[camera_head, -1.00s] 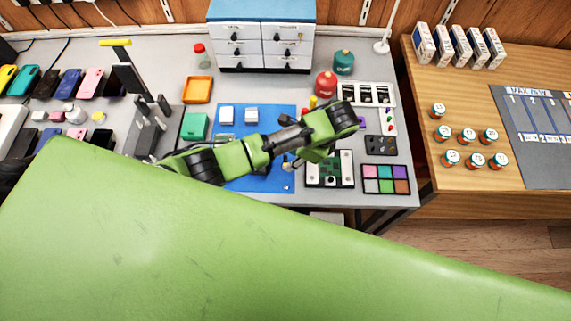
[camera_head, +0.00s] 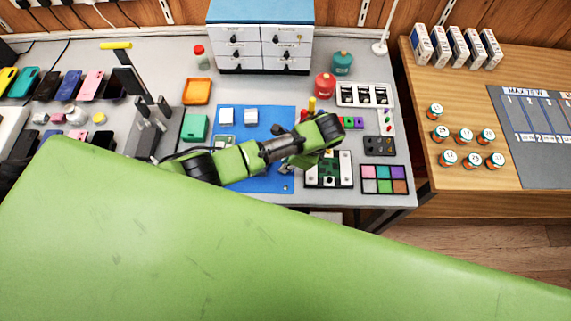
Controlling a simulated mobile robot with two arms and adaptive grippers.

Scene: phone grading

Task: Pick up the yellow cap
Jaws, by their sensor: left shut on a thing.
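A small yellow piece (camera_head: 311,103) stands behind my arm, left of the red bottle (camera_head: 324,86), clear of the gripper. A yellow round piece (camera_head: 99,117) lies at the far left. I cannot tell which, if either, is the yellow cap. My right gripper is not in view.
The drawer cabinet (camera_head: 261,50) stands at the back. A teal bottle (camera_head: 342,64), orange tray (camera_head: 197,91) and colored tray (camera_head: 384,179) surround the mat. Phones line the left. My large green arm link covers the foreground. A wooden table (camera_head: 450,185) holds small bottles.

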